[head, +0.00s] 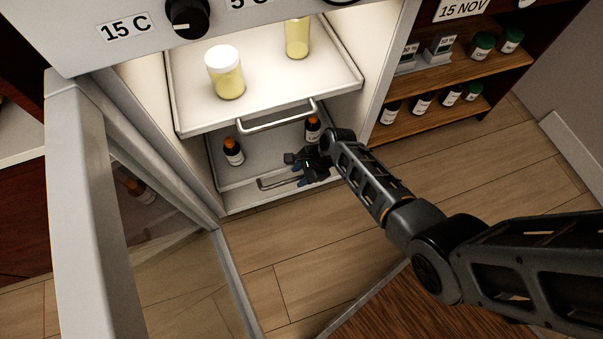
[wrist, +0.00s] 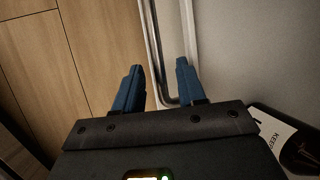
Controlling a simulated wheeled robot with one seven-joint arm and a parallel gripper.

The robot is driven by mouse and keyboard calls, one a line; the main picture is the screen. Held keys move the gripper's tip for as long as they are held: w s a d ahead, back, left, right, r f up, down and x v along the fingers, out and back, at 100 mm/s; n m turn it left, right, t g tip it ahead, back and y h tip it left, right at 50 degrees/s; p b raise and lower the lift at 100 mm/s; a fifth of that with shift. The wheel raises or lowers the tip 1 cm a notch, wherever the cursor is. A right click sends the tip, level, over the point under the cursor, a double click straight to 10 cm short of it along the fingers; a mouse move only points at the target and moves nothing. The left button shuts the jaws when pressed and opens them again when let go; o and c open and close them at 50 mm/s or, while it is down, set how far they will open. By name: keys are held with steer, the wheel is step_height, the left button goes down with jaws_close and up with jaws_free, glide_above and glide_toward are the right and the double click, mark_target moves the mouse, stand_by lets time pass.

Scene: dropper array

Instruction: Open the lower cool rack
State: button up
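The lower cool rack (head: 222,201) is a pale tray low in the open, lit cabinet, with a metal bar handle (head: 270,185) along its front. My gripper (head: 300,176) is at the right part of this handle and hides some of it. In the wrist view, my gripper (wrist: 158,67) is open, with its two blue fingers apart. The handle (wrist: 154,50) runs between them, and its curved end shows near the right finger. I see gaps beside the bar; the fingers do not look closed on it.
The upper rack (head: 190,123), holding two yellow jars (head: 225,75), juts out above with its own handle (head: 277,120). Brown bottles (head: 233,153) stand on the lower rack. The glass cabinet door (head: 85,180) is swung open at left. Wooden floor (head: 290,270) is clear in front.

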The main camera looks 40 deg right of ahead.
jaws_close()
stand_by(0.3)
steer(key=shift+s, duration=0.1)
steer(key=s+a+p, duration=0.3)
steer(key=s+p, duration=0.2)
steer(key=s, duration=0.5)
steer(key=s+a+p, duration=0.3)
steer(key=s+p, duration=0.2)
steer(key=s, duration=0.5)
steer(key=shift+s+a, duration=0.2)
steer(key=shift+a, duration=0.1)
steer(key=shift+o, duration=0.2)
jaws_free()
